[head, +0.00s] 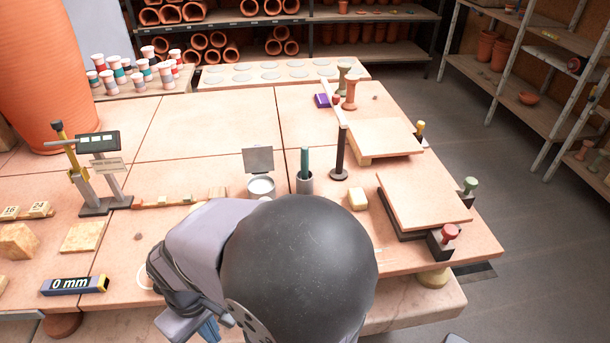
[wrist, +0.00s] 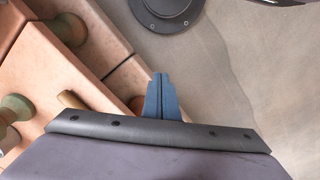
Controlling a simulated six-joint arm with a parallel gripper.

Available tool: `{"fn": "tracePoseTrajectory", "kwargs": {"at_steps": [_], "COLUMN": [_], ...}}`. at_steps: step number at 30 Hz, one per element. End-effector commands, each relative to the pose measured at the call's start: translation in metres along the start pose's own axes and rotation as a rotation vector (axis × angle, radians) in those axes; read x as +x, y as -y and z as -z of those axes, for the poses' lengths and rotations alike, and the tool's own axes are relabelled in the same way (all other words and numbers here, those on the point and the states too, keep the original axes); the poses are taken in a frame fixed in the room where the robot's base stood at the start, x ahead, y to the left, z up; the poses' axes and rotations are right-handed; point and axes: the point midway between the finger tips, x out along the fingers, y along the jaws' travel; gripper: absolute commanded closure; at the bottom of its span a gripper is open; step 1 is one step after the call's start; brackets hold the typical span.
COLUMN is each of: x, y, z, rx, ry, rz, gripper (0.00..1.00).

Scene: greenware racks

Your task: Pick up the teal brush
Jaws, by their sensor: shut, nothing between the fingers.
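The teal brush (head: 304,160) stands upright in a grey metal cup (head: 304,185) near the middle of the table. Only its upper part shows above the rim. My gripper (wrist: 160,78) shows in the wrist view as two blue fingers closed against each other, with nothing between them. In the head view my arm covers most of the gripper, near the front edge of the table, well in front of the brush and apart from it. The brush is not recognisable in the wrist view.
A lidded tin (head: 261,187) stands left of the cup. A black post (head: 341,155) and a pale yellow block (head: 357,199) are to its right. Raised boards (head: 424,200) lie farther right. A 0 mm gauge (head: 75,285) lies at front left.

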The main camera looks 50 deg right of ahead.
Motion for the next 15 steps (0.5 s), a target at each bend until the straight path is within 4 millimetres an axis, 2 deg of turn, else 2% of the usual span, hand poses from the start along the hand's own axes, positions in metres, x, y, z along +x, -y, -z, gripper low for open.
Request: {"fn": "tracePoseTrajectory", "kwargs": {"at_steps": [9, 10, 12, 15], "x": [0.0000, 0.0000, 0.0001, 0.0001], "y": [0.0000, 0.0000, 0.0000, 0.0000], "z": [0.0000, 0.0000, 0.0000, -0.0001], "rx": [-0.001, -0.001, -0.001, -0.001], "ry": [0.000, 0.000, 0.000, 0.000], "rz": [0.000, 0.000, 0.000, 0.000], "gripper": [1.00, 0.95, 0.79, 0.59]}}
